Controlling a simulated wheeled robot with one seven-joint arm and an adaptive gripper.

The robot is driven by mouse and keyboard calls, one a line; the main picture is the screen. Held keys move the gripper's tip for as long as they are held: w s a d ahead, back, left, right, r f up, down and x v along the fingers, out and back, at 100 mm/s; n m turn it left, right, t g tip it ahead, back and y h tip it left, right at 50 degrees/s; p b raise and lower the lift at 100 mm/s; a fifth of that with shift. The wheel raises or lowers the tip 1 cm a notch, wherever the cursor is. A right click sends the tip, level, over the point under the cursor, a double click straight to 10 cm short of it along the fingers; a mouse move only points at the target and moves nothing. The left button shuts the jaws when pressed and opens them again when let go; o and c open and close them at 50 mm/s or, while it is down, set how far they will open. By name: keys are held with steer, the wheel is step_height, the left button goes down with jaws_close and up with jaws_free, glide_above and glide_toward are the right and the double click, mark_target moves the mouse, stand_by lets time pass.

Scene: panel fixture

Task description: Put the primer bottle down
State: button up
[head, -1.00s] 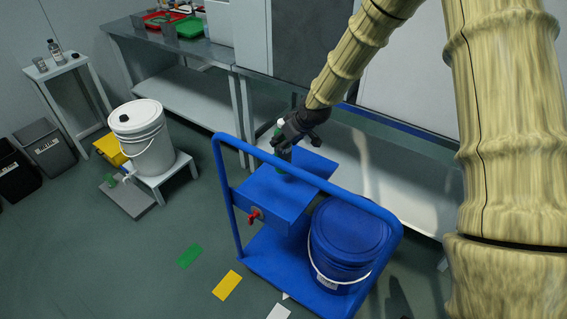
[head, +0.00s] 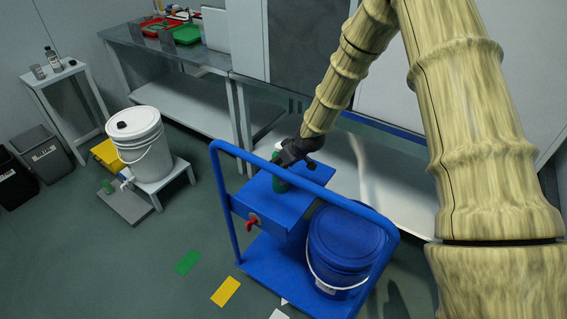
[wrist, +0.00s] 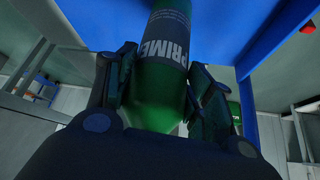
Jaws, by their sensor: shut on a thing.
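The primer bottle (head: 280,184) is green and upright, with its lower part just over or on the blue box top (head: 308,178) of the blue cart. I cannot tell whether its base touches that surface. My gripper (head: 287,158) is shut around the bottle's upper part. In the wrist view the bottle (wrist: 168,75) sits between both fingers, its dark label reading "PRIME", the rest hidden. Blue surface fills much of the view beyond it.
The cart's blue rail (head: 305,183) runs in front of the box. A lidded blue bucket (head: 345,245) stands right of it. A red tap (head: 252,221) sticks out from the box front. A white bucket (head: 140,140) stands left on a stool.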

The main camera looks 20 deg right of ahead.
steer(key=o, duration=1.2)
steer(key=shift+f, duration=0.1)
steer(key=shift+o, duration=0.2)
steer(key=b+v, duration=0.1)
steer(key=v, duration=1.1)
